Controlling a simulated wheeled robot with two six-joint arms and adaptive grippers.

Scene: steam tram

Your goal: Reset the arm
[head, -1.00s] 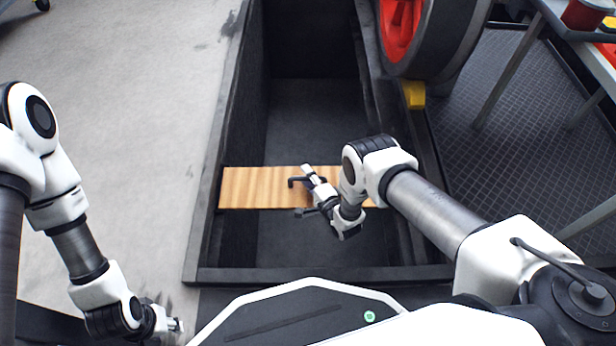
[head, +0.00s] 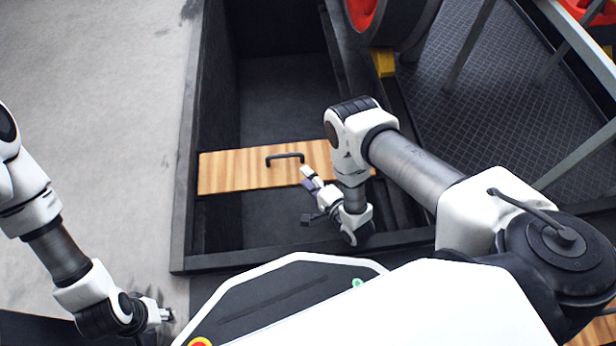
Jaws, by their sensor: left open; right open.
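My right gripper (head: 307,195) is open and empty. It hangs over the pit, just in front of a wooden board with a dark handle (head: 285,157). The wooden board (head: 232,170) lies across the pit, and my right arm hides its right end. My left gripper (head: 169,315) is open and empty, low at the bottom left above the grey floor, well apart from the board.
The dark-walled pit (head: 285,100) runs away from me, with a raised rim. A red wheel (head: 362,12) and a yellow block (head: 383,62) stand at its right edge. Metal legs (head: 470,45) stand on the dark grid floor at right. The grey floor (head: 95,110) at left is clear.

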